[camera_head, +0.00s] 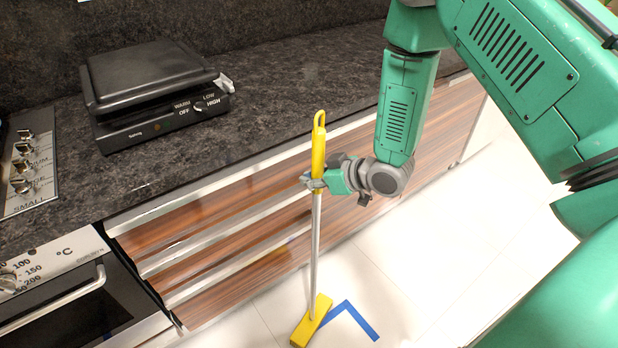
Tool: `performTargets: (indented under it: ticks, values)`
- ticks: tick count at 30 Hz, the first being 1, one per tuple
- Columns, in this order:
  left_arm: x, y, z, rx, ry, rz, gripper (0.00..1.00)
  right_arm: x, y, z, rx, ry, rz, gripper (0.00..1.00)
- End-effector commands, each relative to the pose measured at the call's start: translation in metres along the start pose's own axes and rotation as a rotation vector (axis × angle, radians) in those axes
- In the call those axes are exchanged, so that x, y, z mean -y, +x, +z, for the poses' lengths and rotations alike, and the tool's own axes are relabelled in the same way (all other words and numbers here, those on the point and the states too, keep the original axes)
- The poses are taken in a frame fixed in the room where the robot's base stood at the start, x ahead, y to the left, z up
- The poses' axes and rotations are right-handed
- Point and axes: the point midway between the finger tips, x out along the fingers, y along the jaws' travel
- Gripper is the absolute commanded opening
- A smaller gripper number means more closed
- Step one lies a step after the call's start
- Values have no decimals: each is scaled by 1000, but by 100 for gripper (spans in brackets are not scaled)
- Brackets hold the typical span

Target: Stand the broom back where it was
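The broom (315,246) has a yellow handle top with a loop, a grey metal shaft and a yellow head (311,322). It stands nearly upright in front of the wooden drawers, with its head at floor level. My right gripper (313,183) is shut on the broom just below the yellow grip. A blue angled mark (350,318) lies on the pale floor to the right of the broom head. The head lies close beside the mark's left end; whether it touches the mark I cannot tell. My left gripper is not in view.
Wood-grain drawers (225,235) with metal rails stand right behind the broom. A dark counter (270,100) above them holds a black contact grill (150,90). An oven (65,300) is at the lower left. Pale tiled floor (430,250) is free to the right.

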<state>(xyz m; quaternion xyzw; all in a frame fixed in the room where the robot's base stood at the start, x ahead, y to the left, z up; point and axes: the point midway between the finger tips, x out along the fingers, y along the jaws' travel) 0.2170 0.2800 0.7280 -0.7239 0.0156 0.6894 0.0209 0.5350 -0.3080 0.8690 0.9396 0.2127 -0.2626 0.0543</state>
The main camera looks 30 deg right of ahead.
Motion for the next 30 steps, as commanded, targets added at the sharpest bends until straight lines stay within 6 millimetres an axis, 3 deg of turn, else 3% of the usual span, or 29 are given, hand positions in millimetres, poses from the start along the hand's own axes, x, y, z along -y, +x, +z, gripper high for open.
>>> performTargets:
  ticks: [18, 20, 21, 27, 29, 30]
  values:
    - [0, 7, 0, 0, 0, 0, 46, 0, 6, 8, -3, 0, 0, 0]
    - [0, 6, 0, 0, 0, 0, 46, 0, 5, 7, -4, 0, 0, 25]
    - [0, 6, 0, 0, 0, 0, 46, 0, 5, 7, -3, 0, 0, 30]
    - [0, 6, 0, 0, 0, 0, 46, 0, 5, 8, -1, 0, 0, 30]
    - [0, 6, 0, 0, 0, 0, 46, 0, 5, 9, 2, 1, 0, 47]
    - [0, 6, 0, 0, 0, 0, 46, 0, 5, 9, 2, 1, 0, 61]
